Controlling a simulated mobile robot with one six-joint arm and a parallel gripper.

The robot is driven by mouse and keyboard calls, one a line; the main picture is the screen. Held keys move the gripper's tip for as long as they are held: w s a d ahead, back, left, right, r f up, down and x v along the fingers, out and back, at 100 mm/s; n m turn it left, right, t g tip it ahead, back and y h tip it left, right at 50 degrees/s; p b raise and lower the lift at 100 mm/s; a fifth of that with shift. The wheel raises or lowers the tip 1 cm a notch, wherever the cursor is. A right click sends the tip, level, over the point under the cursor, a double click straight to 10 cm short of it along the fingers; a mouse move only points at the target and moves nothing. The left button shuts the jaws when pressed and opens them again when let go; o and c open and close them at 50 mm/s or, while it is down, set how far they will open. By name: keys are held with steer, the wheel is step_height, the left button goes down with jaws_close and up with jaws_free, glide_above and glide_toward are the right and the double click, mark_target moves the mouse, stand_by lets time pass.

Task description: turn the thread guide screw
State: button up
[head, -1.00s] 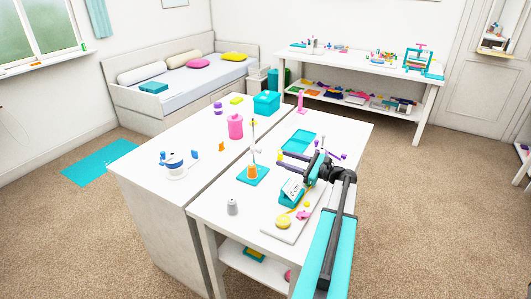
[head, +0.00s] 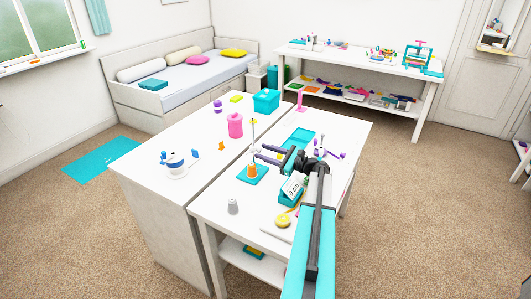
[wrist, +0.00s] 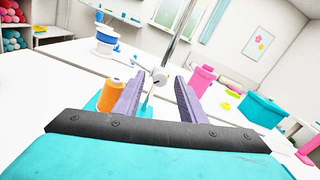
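The thread stand has a teal base (head: 246,180), an orange spool (head: 252,171) and a thin upright metal rod (head: 253,138). In the wrist view the rod (wrist: 182,28) rises behind a small round grey screw knob (wrist: 159,76), and the orange spool (wrist: 114,97) stands left of the fingers. My gripper (head: 260,152) is open, its two purple fingers pointing left towards the rod. In the wrist view my gripper (wrist: 159,80) has the knob in the gap between its fingertips, with space on both sides. I cannot tell how deep the knob sits between them.
A teal block with a white label (head: 292,187), a yellow disc (head: 283,220) and a grey cone (head: 233,206) are on the near table. A pink jar (head: 236,125) and a teal box (head: 266,101) stand beyond the rod. A blue-and-white spool (head: 175,161) is at left.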

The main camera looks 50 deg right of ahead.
jaws_close()
steer(key=shift+f+b, duration=0.15)
steer(key=shift+b, duration=0.35)
steer(key=shift+n+b, duration=0.8)
steer(key=shift+b, duration=0.15)
steer(key=shift+n+b, duration=0.7)
steer(key=shift+b, duration=0.25)
jaws_free()
